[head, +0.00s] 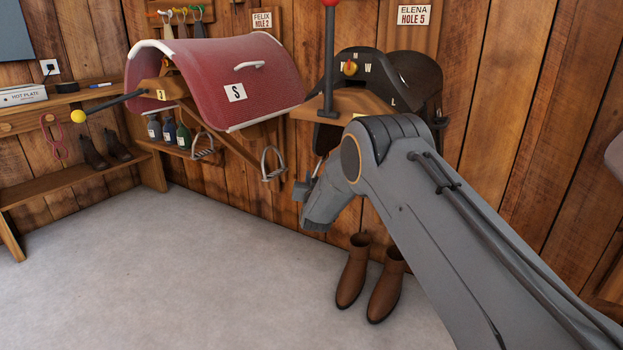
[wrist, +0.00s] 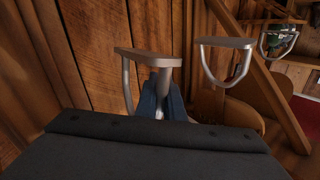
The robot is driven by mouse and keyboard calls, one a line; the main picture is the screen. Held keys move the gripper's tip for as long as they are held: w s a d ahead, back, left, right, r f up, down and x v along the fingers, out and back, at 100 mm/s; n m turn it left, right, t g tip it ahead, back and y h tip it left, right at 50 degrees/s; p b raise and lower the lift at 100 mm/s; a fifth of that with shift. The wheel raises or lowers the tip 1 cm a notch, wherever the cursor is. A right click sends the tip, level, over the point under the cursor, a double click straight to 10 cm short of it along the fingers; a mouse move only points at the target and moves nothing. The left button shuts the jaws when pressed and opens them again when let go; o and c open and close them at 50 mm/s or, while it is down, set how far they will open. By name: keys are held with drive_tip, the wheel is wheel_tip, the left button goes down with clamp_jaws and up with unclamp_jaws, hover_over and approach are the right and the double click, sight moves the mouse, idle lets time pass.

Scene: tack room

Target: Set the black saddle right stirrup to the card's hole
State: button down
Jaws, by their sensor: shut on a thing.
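The black saddle (head: 418,72) sits on a wooden rack against the wall, partly hidden by my arm. The card above it (head: 414,14) reads "ELENA HOLE 5". My gripper (wrist: 164,92) is below the saddle and shut on a metal stirrup (wrist: 147,57), whose flat tread is uppermost in the wrist view. A second stirrup (wrist: 225,44) hangs to its right, apart from the gripper. The strap and its holes are not readable here. In the head view my gripper (head: 304,189) shows only in part past my arm.
A red saddle (head: 215,75) with its own stirrups is at left under the "FELIX HOLE 2" card (head: 263,20). An upright lever with a red knob (head: 329,60) stands by the black saddle. Brown boots (head: 353,272) stand on the floor below. The floor at left is clear.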

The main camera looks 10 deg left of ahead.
sight(323, 155)
drive_tip(key=shift+s+d+r+p, duration=0.1)
drive_tip(key=shift+d+r+p, duration=0.1)
drive_tip(key=shift+r+p, duration=0.55)
drive_tip(key=shift+s+d+r+p, duration=0.15)
drive_tip(key=shift+r+p, duration=0.3)
drive_tip(key=shift+r, duration=0.55)
drive_tip(key=shift+w, duration=0.15)
drive_tip(key=c, duration=1.9)
unclamp_jaws()
drive_tip(key=shift+d, duration=0.1)
drive_tip(key=shift+o, duration=0.2)
drive_tip(key=p+v, duration=0.2)
drive_tip(key=v, duration=0.5)
drive_tip(key=shift+s+p, duration=0.3)
drive_tip(key=shift+s, duration=0.1)
